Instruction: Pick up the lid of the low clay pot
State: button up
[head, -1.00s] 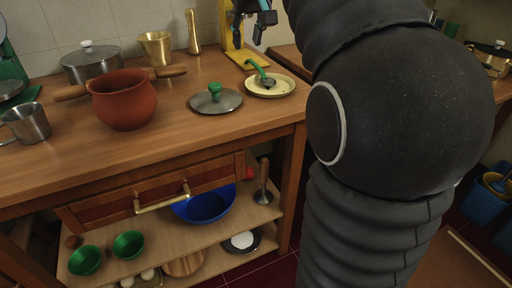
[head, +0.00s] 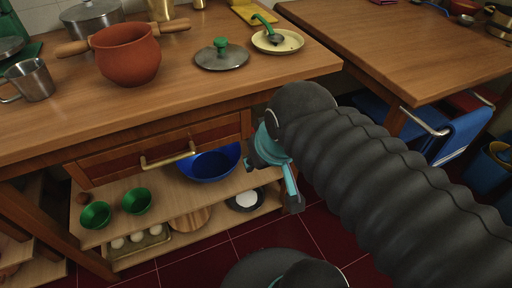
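The reddish clay pot (head: 130,62) stands upright on the wooden counter at the upper left, with a wooden handle showing on each side. Its top looks uncovered. A round grey lid with a green knob (head: 221,56) lies flat on the counter to the right of the pot, apart from it; I cannot tell for sure that it belongs to this pot. My gripper (head: 272,182), with teal parts, hangs in front of the counter's front edge, below and right of the lid. Its fingers are spread apart with nothing between them.
A cream plate (head: 290,42) with a green-handled utensil lies right of the lid. A metal mug (head: 30,80) and a lidded grey pot (head: 92,20) stand at the left. Below are a drawer with a brass handle (head: 167,158) and a shelf with bowls. The counter before the lid is clear.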

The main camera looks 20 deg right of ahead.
aim_at(222, 55)
jog(key=u, duration=0.5)
jog(key=k, duration=1.2)
jog(key=u, duration=0.75)
jog(key=i, duration=0.3)
jog(key=z, duration=0.15)
